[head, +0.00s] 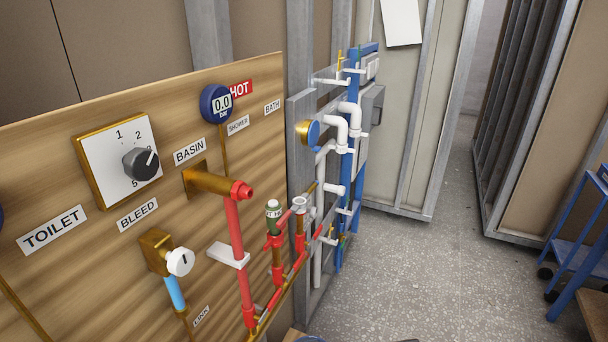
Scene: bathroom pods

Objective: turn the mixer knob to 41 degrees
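No knob in the head view carries a readable 41 degree mark, so I cannot tell for sure which one is the mixer knob. A small valve with a pale green-grey cap (273,208) sits on the red and brass pipes right of the basin outlet; its scale is too small to read. A dark grey knob (141,164) with a white pointer line sits on a white square plate with numbers 1, 2 and 5 visible. A white round knob (180,261) is on a brass valve under the BLEED label. My gripper is not in view.
The wooden panel (62,140) fills the left. A red pipe (236,235) and white pipes (330,190) stick out. The grey floor (420,270) is clear; a blue cart (575,245) stands right.

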